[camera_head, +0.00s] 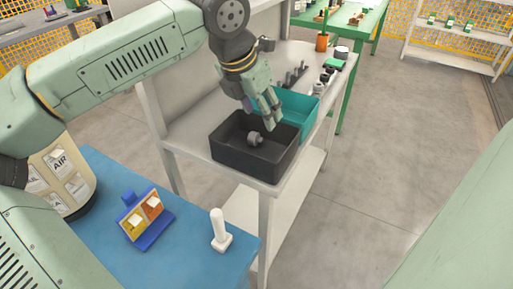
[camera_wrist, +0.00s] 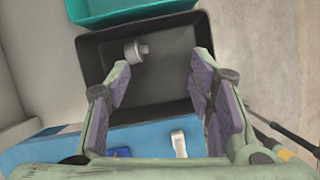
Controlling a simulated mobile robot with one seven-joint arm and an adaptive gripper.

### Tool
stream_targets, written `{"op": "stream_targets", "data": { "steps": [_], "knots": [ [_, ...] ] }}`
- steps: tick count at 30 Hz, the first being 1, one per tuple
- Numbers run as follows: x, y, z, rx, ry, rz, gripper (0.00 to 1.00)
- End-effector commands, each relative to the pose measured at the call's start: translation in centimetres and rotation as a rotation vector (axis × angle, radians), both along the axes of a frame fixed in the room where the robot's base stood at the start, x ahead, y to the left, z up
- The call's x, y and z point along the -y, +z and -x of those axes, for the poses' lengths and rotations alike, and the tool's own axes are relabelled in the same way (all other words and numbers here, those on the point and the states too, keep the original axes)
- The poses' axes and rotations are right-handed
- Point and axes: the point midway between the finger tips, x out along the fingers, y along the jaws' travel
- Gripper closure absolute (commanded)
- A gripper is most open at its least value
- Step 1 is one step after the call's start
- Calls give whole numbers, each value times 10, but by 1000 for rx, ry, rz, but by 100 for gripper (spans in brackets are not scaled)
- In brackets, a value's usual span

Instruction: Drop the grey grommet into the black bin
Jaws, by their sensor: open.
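The grey grommet (camera_head: 255,138) lies inside the black bin (camera_head: 226,158), which stands on the light grey bench. In the wrist view the grommet (camera_wrist: 136,52) is on the bin's floor, near the wall beside the teal bin. My gripper (camera_head: 273,120) is above the black bin, with its fingers spread apart and nothing between them. In the wrist view my gripper (camera_wrist: 160,90) is open, and the grommet is beyond the fingertips, apart from them. The black bin (camera_wrist: 92,55) fills the middle of that view.
A teal bin (camera_head: 298,106) touches or nearly touches the black bin on its far side. Small parts stand along the bench's far end. A blue table (camera_head: 185,255) in front carries a white upright piece (camera_head: 219,230) and a blue holder (camera_head: 160,232).

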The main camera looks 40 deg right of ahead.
Motion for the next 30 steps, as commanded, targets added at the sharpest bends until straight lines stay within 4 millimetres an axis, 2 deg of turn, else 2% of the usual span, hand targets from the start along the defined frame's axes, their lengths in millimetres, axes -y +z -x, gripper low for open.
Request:
{"op": "stream_targets", "data": {
  "steps": [1,6,12,18,30],
  "knots": [
    [-5,12,0,3,2,0,51],
    [-18,44,3,2,3,1,51],
    [-28,69,5,2,1,-1,51],
    [-31,75,6,-1,0,0,51],
    [-31,75,6,0,-1,0,51]
  ]
}}
